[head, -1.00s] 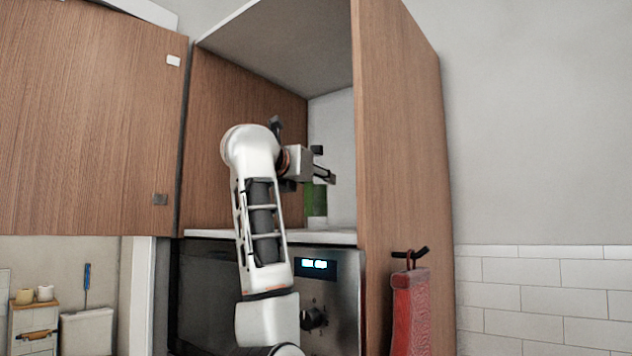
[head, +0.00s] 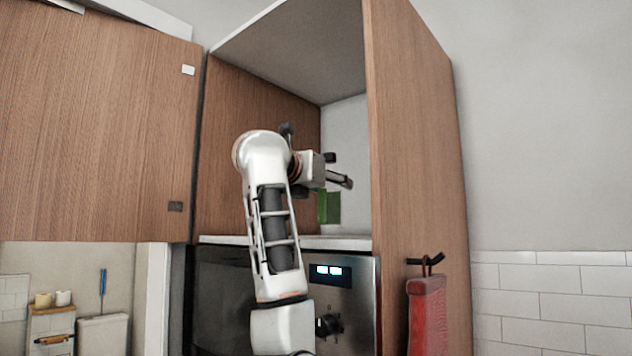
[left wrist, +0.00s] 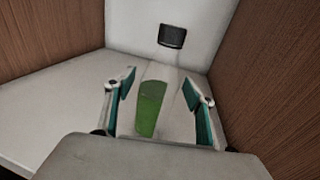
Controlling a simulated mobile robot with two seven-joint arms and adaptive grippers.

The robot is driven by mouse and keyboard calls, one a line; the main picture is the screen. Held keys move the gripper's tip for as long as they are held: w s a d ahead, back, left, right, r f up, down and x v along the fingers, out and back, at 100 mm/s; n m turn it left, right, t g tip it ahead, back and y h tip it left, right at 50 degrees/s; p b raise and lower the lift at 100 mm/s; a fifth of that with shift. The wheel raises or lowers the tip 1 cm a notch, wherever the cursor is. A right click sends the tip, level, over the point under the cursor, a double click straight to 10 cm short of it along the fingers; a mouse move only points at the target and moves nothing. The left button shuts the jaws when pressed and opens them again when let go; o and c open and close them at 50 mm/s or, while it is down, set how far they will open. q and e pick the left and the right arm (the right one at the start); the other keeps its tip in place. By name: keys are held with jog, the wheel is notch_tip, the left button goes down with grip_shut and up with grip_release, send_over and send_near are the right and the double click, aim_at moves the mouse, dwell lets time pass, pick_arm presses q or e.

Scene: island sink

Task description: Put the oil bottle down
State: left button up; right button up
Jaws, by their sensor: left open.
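The oil bottle (head: 333,208) is inside the open cabinet, its green part showing below my gripper in the head view. In the left wrist view the bottle (left wrist: 150,108) is clear with green inside and a black cap (left wrist: 172,36). It appears to stand on the pale cabinet shelf (left wrist: 60,110), though its base is hidden. My left gripper (head: 339,169) is open; in the left wrist view its fingers (left wrist: 160,90) are on both sides of the bottle, with gaps visible. My right gripper is not in view.
The wooden cabinet side panel (head: 415,140) is close to the right of my gripper. An open wooden door (head: 95,130) is at left. An oven (head: 345,310) is below the shelf. A red towel (head: 427,315) hangs on the right panel. Free shelf lies left of the bottle.

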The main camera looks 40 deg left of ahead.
pick_arm(q)
jog(key=s+d+b, duration=0.1)
jog(key=s+b, duration=0.2)
jog(key=s, duration=0.8)
jog(key=shift+s+d+r, duration=0.15)
jog(key=shift+d+r, duration=0.05)
jog(key=shift+r, duration=0.05)
jog(key=shift+f, duration=0.1)
